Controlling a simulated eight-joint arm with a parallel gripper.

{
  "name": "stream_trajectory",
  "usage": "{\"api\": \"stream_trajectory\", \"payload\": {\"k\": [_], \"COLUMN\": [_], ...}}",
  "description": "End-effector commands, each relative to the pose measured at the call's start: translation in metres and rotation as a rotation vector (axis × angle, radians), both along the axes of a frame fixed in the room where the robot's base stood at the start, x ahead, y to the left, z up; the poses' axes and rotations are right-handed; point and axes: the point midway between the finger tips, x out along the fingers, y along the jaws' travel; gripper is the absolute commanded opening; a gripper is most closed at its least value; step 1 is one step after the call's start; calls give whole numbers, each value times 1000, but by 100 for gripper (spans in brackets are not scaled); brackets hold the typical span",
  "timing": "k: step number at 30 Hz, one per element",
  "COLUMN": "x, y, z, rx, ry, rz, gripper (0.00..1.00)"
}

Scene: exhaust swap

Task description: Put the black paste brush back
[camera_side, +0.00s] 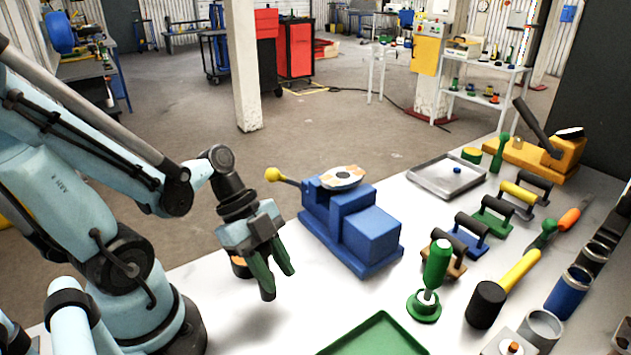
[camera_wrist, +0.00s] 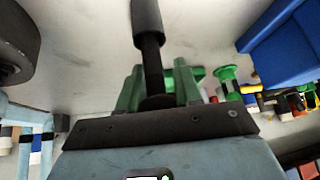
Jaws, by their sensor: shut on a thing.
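The black paste brush (camera_wrist: 148,25) shows in the wrist view as a dark rod with a thicker end, between the green fingers of my gripper (camera_wrist: 158,88). The fingers are shut on it. In the side view my gripper (camera_side: 270,275) points down over the white table, left of the blue vise, and the brush is hard to tell from the dark fingers. A small black and orange round thing (camera_side: 240,266), perhaps a pot, stands just behind my gripper and is partly hidden by it.
The blue vise (camera_side: 365,235) carries a flat pale and orange part (camera_side: 342,177) on top. A green tray (camera_side: 375,338) lies at the front. A green-handled tool (camera_side: 434,275), a mallet (camera_side: 490,300), several handled blocks and a metal tray (camera_side: 445,178) stand on the right.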

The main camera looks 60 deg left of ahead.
Motion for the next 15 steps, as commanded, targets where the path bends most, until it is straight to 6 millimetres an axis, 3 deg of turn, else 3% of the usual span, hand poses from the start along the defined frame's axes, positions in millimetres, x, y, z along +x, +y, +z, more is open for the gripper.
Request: {"api": "stream_trajectory", "payload": {"k": [7,8,12,15], "x": [0,0,0,0], "y": [0,0,0,0], "z": [-3,-3,-3,-3], "rx": [0,0,0,0], "ry": [0,0,0,0], "rz": [0,0,0,0], "gripper": [0,36,57,59]}}
